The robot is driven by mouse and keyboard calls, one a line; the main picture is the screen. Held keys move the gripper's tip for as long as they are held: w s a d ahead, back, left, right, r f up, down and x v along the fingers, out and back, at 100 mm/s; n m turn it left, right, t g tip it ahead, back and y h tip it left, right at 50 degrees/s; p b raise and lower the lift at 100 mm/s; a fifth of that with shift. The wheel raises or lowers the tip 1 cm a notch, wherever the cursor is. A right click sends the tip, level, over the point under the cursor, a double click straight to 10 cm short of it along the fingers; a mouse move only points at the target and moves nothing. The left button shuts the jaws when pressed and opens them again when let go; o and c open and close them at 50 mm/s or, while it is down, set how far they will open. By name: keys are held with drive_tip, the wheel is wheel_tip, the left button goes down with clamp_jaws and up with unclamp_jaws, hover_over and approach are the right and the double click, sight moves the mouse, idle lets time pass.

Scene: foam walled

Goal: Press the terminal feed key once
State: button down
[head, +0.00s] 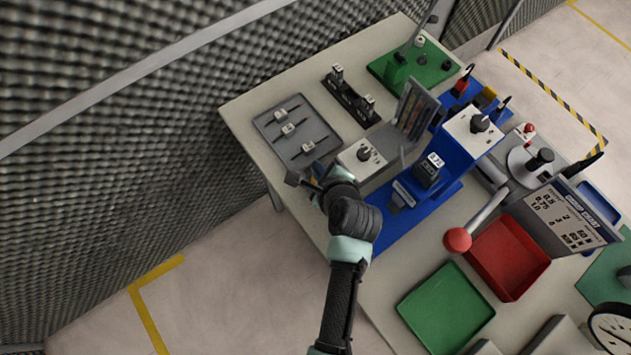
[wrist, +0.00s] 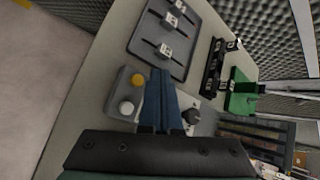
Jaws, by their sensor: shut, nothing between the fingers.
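A light grey control box (wrist: 118,92) carries a yellow button (wrist: 138,80), a white button (wrist: 127,108) and a black knob (wrist: 191,116). No label is readable, so I cannot tell which button is the feed key. The box also shows in the head view (head: 378,166), with its knob visible and its buttons hidden behind my arm. My gripper (wrist: 160,73) is shut and empty, and its fingers appear over the box, just right of both buttons and left of the knob. I cannot tell whether the fingertips touch the box. In the head view my gripper (head: 308,180) is near the table's left edge.
A grey tray (head: 270,122) with several small pieces lies behind the box. A tilted dark panel (head: 418,108) and a blue fixture (head: 470,140) stand to the right. A red bin (head: 505,262) and a green tray (head: 445,310) are at the front. Bare table (head: 260,95) shows at the left edge.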

drive_tip(key=shift+f+b, duration=0.45)
drive_tip(key=shift+f, duration=1.05)
drive_tip(key=shift+f, duration=0.1)
idle(0.7)
drive_tip(key=shift+f, duration=0.3)
drive_tip(key=shift+f+b, duration=0.3)
drive_tip(key=shift+f, duration=0.25)
idle(0.7)
idle(0.3)
drive_tip(key=shift+r+p, duration=0.95)
drive_tip(key=shift+p, duration=0.2)
wheel_tip(320, 180, up, 5)
drive_tip(key=p, duration=0.5)
